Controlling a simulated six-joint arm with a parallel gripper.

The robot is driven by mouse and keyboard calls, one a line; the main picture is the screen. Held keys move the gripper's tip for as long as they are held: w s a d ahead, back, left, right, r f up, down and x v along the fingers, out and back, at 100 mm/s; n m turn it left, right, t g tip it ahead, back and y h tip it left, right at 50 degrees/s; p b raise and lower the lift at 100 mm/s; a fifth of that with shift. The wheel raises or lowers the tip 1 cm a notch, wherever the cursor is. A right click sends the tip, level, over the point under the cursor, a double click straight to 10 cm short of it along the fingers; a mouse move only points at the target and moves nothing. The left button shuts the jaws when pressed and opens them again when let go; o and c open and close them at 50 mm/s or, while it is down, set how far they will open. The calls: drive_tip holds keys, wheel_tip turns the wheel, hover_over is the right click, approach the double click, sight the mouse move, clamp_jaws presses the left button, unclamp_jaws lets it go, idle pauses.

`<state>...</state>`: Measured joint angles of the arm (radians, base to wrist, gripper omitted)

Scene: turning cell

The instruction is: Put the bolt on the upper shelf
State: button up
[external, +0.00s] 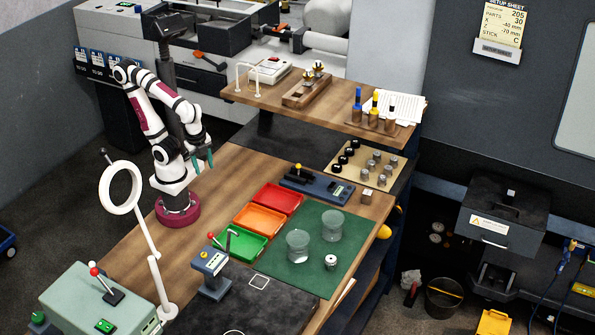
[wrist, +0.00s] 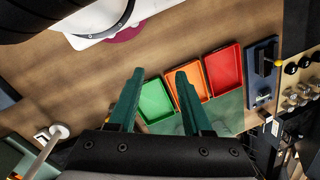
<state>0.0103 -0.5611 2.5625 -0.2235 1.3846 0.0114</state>
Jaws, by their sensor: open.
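The upper shelf (external: 335,112) is a wooden board at the back, above the bench. I cannot pick out the bolt with certainty. A small silver piece with a dark top (external: 331,262) stands on the green mat (external: 337,282), beside two clear glass cups (external: 298,245) (external: 332,226); it is too small to identify. My gripper (external: 205,160) is open and empty, high over the bench's left part, well apart from the mat. In the wrist view its two teal fingers (wrist: 158,72) are spread, with bare wood and part of the green tray between them.
Red (external: 275,199), orange (external: 259,219) and green (external: 240,243) trays stand left of the mat. A blue lever fixture (external: 318,186) and a board of several metal parts (external: 365,162) lie behind. The shelf holds a wooden block (external: 306,90), screwdrivers and papers. A ring lamp (external: 121,188) stands front left.

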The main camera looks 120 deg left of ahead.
drive_tip(key=d+f+n+g+h, duration=0.6)
drive_tip(key=d+n+h, duration=0.1)
drive_tip(key=n+h, duration=0.3)
drive_tip(key=w+f+n+t+h, duration=0.3)
drive_tip(key=n+t, duration=0.1)
drive_tip(key=n, duration=0.1)
drive_tip(key=w+f+n+t+h, duration=0.3)
drive_tip(key=n+t, duration=0.1)
drive_tip(key=n, duration=0.2)
drive_tip(key=w+f+n+t+h, duration=0.2)
drive_tip(key=w+f+n+t, duration=0.1)
drive_tip(key=n, duration=0.3)
drive_tip(key=shift+f+t+h, duration=0.35)
drive_tip(key=shift+t+h, duration=0.05)
drive_tip(key=shift+t, duration=0.3)
drive_tip(key=shift+w+d+f+n+t, duration=0.2)
drive_tip(key=shift+w+f+n+t, duration=0.1)
drive_tip(key=shift+n, duration=0.2)
drive_tip(key=x, duration=0.9)
drive_tip(key=shift+w+d, duration=0.1)
drive_tip(key=shift+d, duration=0.3)
drive_tip(key=x, duration=0.5)
drive_tip(key=shift+s+d, duration=0.3)
clamp_jaws()
